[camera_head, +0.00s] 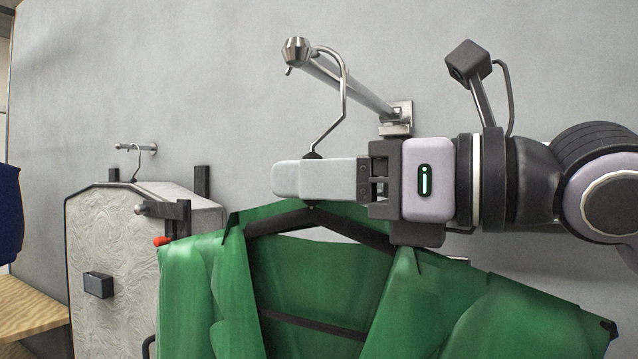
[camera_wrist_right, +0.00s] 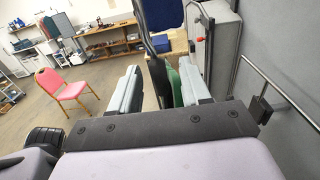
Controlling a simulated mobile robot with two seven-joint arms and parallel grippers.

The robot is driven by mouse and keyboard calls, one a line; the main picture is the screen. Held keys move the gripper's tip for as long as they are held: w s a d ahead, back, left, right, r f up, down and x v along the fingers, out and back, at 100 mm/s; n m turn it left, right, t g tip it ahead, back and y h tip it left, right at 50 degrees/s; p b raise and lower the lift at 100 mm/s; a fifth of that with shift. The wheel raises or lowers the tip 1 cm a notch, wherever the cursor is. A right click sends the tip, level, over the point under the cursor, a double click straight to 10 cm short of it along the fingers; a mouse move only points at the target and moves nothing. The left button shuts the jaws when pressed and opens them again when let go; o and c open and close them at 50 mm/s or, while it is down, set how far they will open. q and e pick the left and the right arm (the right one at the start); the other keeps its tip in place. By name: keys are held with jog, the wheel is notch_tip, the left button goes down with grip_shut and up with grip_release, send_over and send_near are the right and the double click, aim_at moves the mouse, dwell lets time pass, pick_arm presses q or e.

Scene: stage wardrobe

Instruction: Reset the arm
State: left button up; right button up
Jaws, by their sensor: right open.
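A green garment (camera_head: 330,285) hangs on a black hanger (camera_head: 325,228). The hanger's metal hook (camera_head: 345,90) loops at a metal wall rail (camera_head: 350,90). My right gripper (camera_head: 285,179) comes in from the right, level with the hanger's neck. In the right wrist view its two pale fingers (camera_wrist_right: 160,88) are spread apart. The black neck and a strip of green cloth show between them, with a gap to each finger. In the head view the near finger hides part of the neck. My left gripper is in neither view.
A wooden bench (camera_head: 30,310) and blue cloth (camera_head: 8,215) are at the left edge. A red chair (camera_wrist_right: 68,90) stands on open floor.

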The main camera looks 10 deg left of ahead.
aim_at(324, 138)
jog(key=shift+a, duration=0.2)
grip_shut()
jog(key=shift+r, duration=0.25)
jog(key=shift+r+p, duration=0.65)
jog(key=shift+r, duration=0.8)
jog(key=shift+b+v, duration=0.8)
jog(key=shift+v, duration=1.25)
jog(key=shift+b+v, duration=0.7)
jog(key=shift+v, duration=1.8)
jog(key=shift+w+r, duration=0.1)
jog(key=shift+w, duration=0.05)
